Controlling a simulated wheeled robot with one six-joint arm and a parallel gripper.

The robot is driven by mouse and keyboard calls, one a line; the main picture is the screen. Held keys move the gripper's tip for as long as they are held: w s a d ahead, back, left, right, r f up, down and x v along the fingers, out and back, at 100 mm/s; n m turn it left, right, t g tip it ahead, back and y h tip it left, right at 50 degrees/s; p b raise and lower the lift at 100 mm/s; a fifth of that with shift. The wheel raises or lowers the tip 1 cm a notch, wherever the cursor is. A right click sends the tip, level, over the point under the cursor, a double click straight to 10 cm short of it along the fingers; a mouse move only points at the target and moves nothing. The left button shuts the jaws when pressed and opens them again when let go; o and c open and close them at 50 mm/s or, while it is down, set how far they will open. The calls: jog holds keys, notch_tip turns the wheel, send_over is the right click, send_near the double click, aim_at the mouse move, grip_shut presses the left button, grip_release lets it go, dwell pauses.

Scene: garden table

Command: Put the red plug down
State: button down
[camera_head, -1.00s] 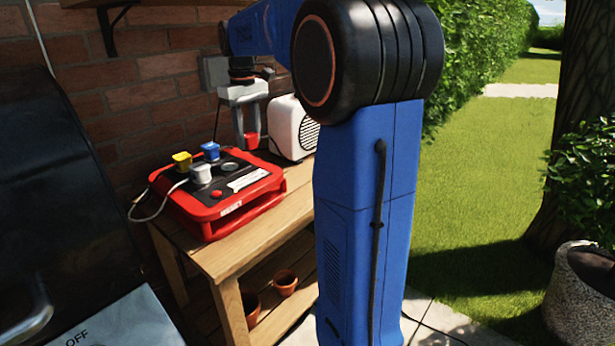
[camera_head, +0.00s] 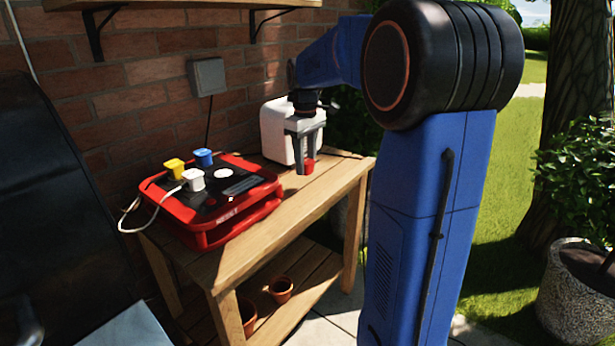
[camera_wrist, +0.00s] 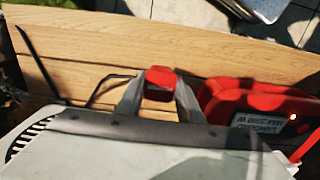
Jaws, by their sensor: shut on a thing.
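The red plug (camera_head: 308,167) is held between the grey fingertips of my gripper (camera_head: 303,163). My gripper points down over the wooden table (camera_head: 262,226), in front of the white box. In the wrist view, the red plug (camera_wrist: 161,82) sits between both fingers (camera_wrist: 160,98), with bare wood around it. I cannot tell whether its underside touches the tabletop. The red device (camera_head: 220,212) stands to the left, apart from the plug, with a yellow plug (camera_head: 174,168), a blue plug (camera_head: 204,157) and a white plug (camera_head: 194,180) on its black top.
The white box (camera_head: 281,131) stands close behind my gripper. A brick wall (camera_head: 140,105) with a grey wall box (camera_head: 206,77) is behind the table. Bare wood lies in front and to the right of the plug. Terracotta pots (camera_head: 281,289) stand on the lower shelf.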

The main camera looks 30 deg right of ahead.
send_over(305, 188)
jog(key=shift+f, duration=2.15)
jog(key=shift+f, duration=0.6)
jog(key=c, duration=1.2)
grip_release()
notch_tip(305, 188, up, 13)
jog(key=shift+f, duration=0.15)
jog(key=shift+s+r, duration=0.15)
jog(key=shift+r, duration=0.15)
